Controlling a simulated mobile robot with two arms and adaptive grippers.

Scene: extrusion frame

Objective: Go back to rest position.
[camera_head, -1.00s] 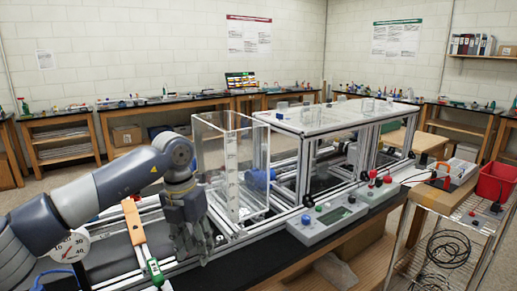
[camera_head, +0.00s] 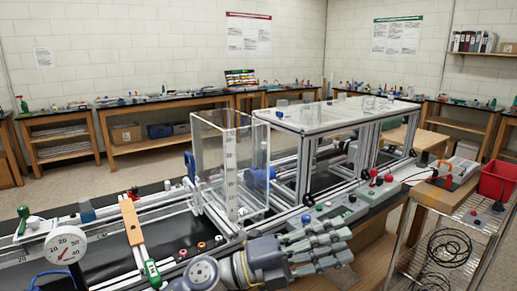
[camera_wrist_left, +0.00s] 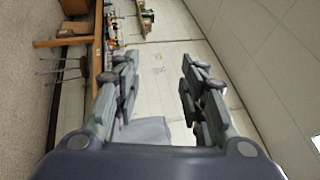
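My left gripper (camera_head: 318,248) lies low in the head view, in front of the bench and the grey control box, with its fingers pointing right. The left wrist view shows the same gripper (camera_wrist_left: 160,95) with its two fingers well apart and nothing between them. Beyond the fingers that view shows the white wall, the floor and a wooden bench, turned on their side. My right gripper is in neither view.
The extrusion frame (camera_head: 310,160) and a clear acrylic tank (camera_head: 232,165) stand on the black bench. A grey control box (camera_head: 335,212) with knobs sits at its front edge. A wire cart (camera_head: 470,210) with a red bin (camera_head: 497,182) stands at right. A round dial (camera_head: 66,244) is at left.

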